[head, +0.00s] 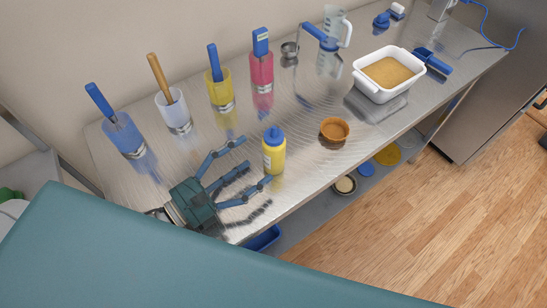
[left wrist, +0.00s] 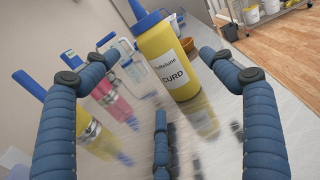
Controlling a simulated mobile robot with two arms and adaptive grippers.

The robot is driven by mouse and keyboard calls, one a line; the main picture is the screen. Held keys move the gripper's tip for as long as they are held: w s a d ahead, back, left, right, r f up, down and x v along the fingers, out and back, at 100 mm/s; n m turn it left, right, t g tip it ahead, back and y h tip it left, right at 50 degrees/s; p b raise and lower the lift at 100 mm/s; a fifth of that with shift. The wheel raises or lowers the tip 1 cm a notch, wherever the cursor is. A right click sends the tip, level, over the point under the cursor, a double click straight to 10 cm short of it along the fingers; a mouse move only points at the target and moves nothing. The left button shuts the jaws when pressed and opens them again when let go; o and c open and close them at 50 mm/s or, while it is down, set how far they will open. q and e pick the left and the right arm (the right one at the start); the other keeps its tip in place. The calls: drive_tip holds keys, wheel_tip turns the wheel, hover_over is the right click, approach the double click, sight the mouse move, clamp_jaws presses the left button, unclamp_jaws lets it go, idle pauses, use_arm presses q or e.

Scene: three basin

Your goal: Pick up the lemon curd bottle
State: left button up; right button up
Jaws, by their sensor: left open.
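The lemon curd bottle (head: 273,155) is yellow with a blue cap and a white label. It stands upright on the steel table (head: 310,170), near the front edge. In the left wrist view the bottle (left wrist: 165,58) shows ahead, with "CURD" on its label. My left gripper (head: 254,163) is open, its fingers spread toward the bottle from the left. In the left wrist view the fingers (left wrist: 160,60) frame the bottle, which sits a little beyond the lower finger. No hold on it shows. My right gripper is not in view.
Blue, white, yellow and pink cups (head: 262,72) with tools stand in a row along the back. An orange-brown bowl (head: 334,130) is right of the bottle. A white basin (head: 361,82) with tan contents stands farther right. The table between bottle and cups is clear.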

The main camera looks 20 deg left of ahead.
sight(271, 147)
use_arm(q)
drive_tip(key=x, duration=0.1)
drive_tip(key=p+x, duration=0.1)
drive_tip(key=x, duration=0.1)
drive_tip(key=shift+w+d+r, duration=0.15)
drive_tip(key=shift+d+r, duration=0.05)
drive_tip(key=shift+r, duration=0.2)
drive_tip(key=p+x, duration=0.1)
drive_tip(key=x, duration=0.2)
drive_tip(key=shift+w+d+f, duration=0.1)
drive_tip(key=shift+w+f, duration=0.1)
drive_tip(key=shift+w, duration=0.2)
drive_tip(key=c, duration=1.5)
drive_tip(key=shift+o, duration=0.2)
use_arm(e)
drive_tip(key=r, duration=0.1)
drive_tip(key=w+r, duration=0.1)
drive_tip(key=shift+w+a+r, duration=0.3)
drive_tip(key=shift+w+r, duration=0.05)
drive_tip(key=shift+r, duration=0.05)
